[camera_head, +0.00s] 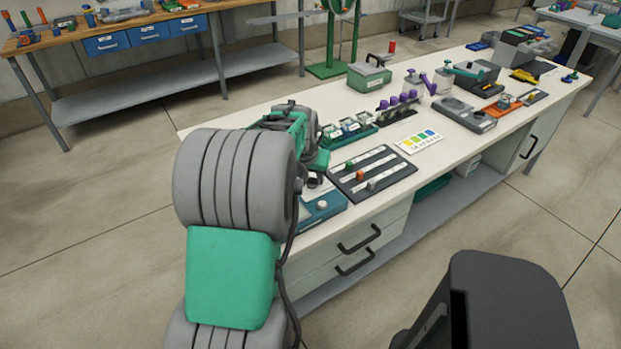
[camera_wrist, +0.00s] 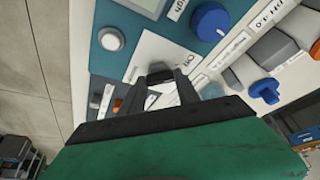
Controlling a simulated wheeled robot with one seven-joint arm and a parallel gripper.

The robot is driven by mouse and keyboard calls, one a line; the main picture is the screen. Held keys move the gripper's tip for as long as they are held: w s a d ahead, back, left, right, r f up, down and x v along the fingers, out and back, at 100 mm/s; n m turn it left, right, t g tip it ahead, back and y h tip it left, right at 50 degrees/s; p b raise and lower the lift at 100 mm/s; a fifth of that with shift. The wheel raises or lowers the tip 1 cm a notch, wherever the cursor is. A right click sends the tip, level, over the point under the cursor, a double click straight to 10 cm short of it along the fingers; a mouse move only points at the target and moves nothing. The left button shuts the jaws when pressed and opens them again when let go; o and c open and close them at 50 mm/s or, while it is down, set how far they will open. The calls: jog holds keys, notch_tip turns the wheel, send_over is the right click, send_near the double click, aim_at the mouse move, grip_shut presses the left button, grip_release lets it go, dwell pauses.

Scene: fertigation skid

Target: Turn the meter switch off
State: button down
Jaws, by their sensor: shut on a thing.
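The meter is a teal box (camera_head: 322,210) at the near left end of the bench, partly hidden by my arm in the head view. In the wrist view its teal panel (camera_wrist: 112,62) shows a round white button, a blue knob (camera_wrist: 210,21) and a white label plate (camera_wrist: 165,48) reading "Off". My gripper (camera_wrist: 161,84) is over this plate. Its fingers are closed around a small dark piece, which looks like the meter switch (camera_wrist: 160,75), just beside the "Off" word. The fingers hide most of the switch, so its exact position cannot be told.
A dark tray (camera_head: 372,172) with several small coloured pieces lies right of the meter. Behind are a green rack (camera_head: 347,131), purple-capped bottles and a green box (camera_head: 369,77). Drawers with black handles (camera_head: 358,238) are below the bench top.

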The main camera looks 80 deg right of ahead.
jog(key=shift+n, duration=0.6)
jog(key=c, duration=0.9)
grip_release()
jog(key=shift+r, duration=0.1)
jog(key=v, duration=0.7)
jog(key=shift+s+a+r, duration=0.1)
jog(key=shift+a+r, duration=0.1)
jog(key=shift+r, duration=0.05)
